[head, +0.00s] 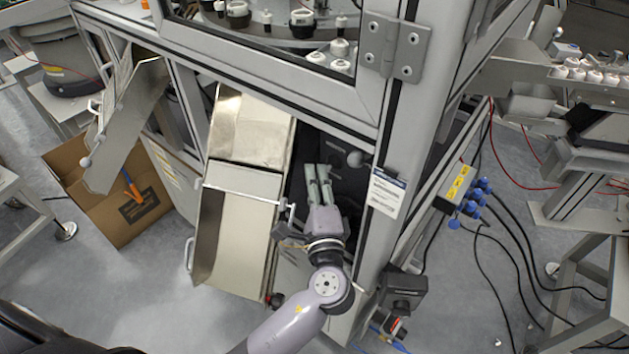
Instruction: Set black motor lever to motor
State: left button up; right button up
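My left gripper (318,172) reaches up into the dark opening of the machine cabinet, right of the metal chute. Its two pale fingers lie close together and point away from me; whether they touch or hold anything is unclear. A dark unit (345,185) sits in shadow behind and right of the fingers, with a round grey knob (355,158) at its upper right. I cannot tell surely whether this is the motor. I cannot make out the black motor lever for certain. My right gripper is not in view.
The metal chute (236,235) stands close left of my arm. The cabinet's grey post (408,190) bounds the opening on the right. A black box (403,290) juts out low on the post. A cardboard box (125,215) stands at left. Blue-plugged cables (475,205) hang at right.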

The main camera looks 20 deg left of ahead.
pick_arm(q)
grip_shut()
dwell(0.4)
